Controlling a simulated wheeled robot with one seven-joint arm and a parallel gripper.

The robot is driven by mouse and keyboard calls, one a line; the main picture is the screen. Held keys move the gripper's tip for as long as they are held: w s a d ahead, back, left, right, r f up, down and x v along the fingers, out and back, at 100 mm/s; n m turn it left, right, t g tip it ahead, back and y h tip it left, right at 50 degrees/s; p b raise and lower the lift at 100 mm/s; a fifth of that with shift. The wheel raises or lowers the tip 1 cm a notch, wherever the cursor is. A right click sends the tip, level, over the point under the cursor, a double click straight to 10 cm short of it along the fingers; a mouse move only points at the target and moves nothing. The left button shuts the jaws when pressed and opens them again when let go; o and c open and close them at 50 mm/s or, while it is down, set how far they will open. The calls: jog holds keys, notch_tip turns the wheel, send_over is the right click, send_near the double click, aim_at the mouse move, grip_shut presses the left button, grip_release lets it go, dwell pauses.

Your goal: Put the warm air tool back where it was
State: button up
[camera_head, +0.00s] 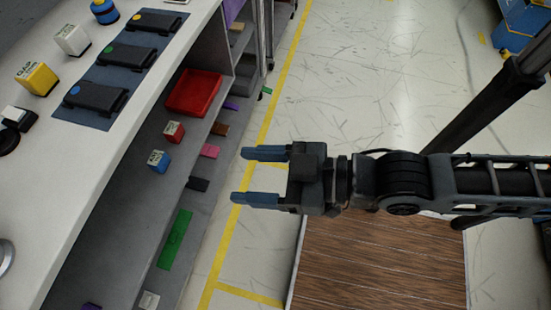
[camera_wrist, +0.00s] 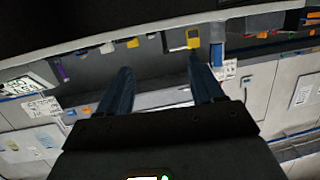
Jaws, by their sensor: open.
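My gripper (camera_head: 243,176) is open and empty, its two blue fingers pointing left over the floor beside the workbench. In the wrist view its fingers (camera_wrist: 162,68) are spread with nothing between them. I cannot make out a warm air tool for certain in either view. A black object (camera_head: 8,138) is cut off at the left edge of the bench and I cannot tell what it is. The white workbench (camera_head: 150,105) carries a blue mat (camera_head: 140,75) with three dark modules on it, marked with orange, green and blue dots.
A yellow box (camera_head: 37,80), a white box (camera_head: 72,40) and a blue round item (camera_head: 104,11) stand behind the mat. The lower shelf holds a red tray (camera_head: 194,93), small boxes (camera_head: 158,161) and a green strip (camera_head: 175,240). The floor (camera_head: 340,85) beyond my gripper is clear.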

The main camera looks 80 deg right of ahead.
jog(key=s+d+r+m+h, duration=0.1)
jog(key=s+r, duration=0.1)
jog(key=s, duration=0.6)
jog(key=shift+d+r+g, duration=0.3)
jog(key=shift+g, duration=0.1)
dwell(1.8)
